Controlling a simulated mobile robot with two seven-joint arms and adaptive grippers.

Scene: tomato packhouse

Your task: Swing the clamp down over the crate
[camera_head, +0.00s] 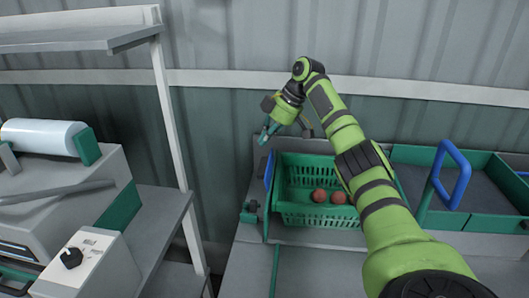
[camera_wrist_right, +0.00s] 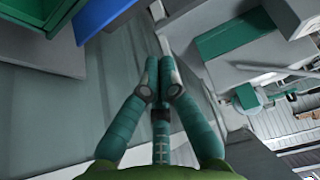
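The green crate (camera_head: 318,216) sits on the grey bench with reddish-brown tomatoes inside. A blue bar (camera_head: 269,172), which looks like the clamp, stands upright along the crate's left side, with a green piece (camera_head: 249,211) beside its lower end. My right gripper (camera_head: 267,132) is up near the wall, above and left of the crate, apart from the bar. In the wrist view, its teal fingers (camera_wrist_right: 161,82) are together with nothing between them. A blue part (camera_wrist_right: 98,18) and a green edge (camera_wrist_right: 30,18) show at that view's upper left. My left gripper is out of view.
Green trays with a blue loop handle (camera_head: 452,174) stand to the crate's right. A grey machine with a roll (camera_head: 42,135) and a dial box (camera_head: 88,265) are at left, beside a shelf post (camera_head: 174,125). My right arm crosses over the crate's right side.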

